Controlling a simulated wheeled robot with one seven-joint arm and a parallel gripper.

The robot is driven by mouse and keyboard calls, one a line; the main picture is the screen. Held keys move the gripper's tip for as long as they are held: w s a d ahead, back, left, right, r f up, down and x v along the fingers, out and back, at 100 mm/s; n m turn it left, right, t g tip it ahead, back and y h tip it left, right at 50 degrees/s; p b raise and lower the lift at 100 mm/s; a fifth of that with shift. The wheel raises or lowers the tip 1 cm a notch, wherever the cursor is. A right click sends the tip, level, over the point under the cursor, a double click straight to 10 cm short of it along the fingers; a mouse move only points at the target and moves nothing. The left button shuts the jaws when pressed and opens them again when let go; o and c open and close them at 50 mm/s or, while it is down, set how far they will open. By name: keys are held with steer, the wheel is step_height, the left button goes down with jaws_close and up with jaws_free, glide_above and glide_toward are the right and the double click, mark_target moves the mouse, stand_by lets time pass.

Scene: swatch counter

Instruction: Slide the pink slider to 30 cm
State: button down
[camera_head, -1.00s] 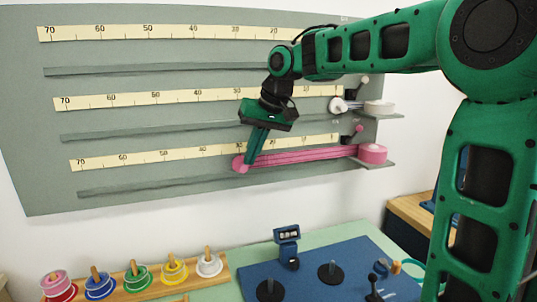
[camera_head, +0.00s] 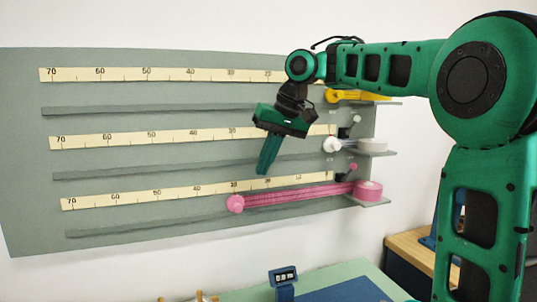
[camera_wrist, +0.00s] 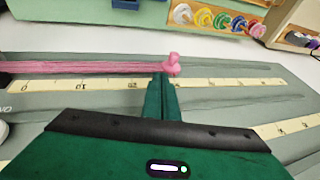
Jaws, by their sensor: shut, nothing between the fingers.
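The pink slider (camera_head: 236,204) sits on the lowest slot of the grey board, just below the 30 mark of the lowest scale (camera_head: 140,196). A pink ribbon (camera_head: 300,195) runs from it right to a pink spool (camera_head: 368,190). My gripper (camera_head: 263,172) is shut and empty, above and to the right of the slider and apart from it in the head view. In the wrist view the pink slider (camera_wrist: 172,66) shows just beyond my fingertips (camera_wrist: 160,78); a small part of it may be hidden there.
A white slider (camera_head: 332,144) and a yellow slider (camera_head: 333,96) sit at the right ends of the upper rows. Below is a green counter (camera_head: 350,270) with a blue device (camera_head: 284,279). In the wrist view, coloured spools (camera_wrist: 205,18) stand beyond the board.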

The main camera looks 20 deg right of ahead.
steer(key=shift+v, duration=2.05)
steer(key=shift+s, duration=0.1)
steer(key=s+d+f+m, duration=0.4)
steer(key=s+d+f, duration=0.65)
steer(key=f, duration=0.25)
steer(key=s+d+f+m+g+h, duration=0.1)
steer(key=s+d+f+g, duration=0.1)
steer(key=s+f, duration=0.6)
steer(key=s+d+f+m+g+h, duration=0.1)
steer(key=s+d+f+g, duration=0.1)
steer(key=s+f, duration=0.7)
steer(key=s+d, duration=0.1)
steer(key=s, duration=0.4)
steer(key=shift+s+d+f+h, duration=0.2)
steer(key=shift+s+h, duration=0.2)
steer(key=shift+w+f, duration=0.2)
steer(key=shift+w, duration=0.45)
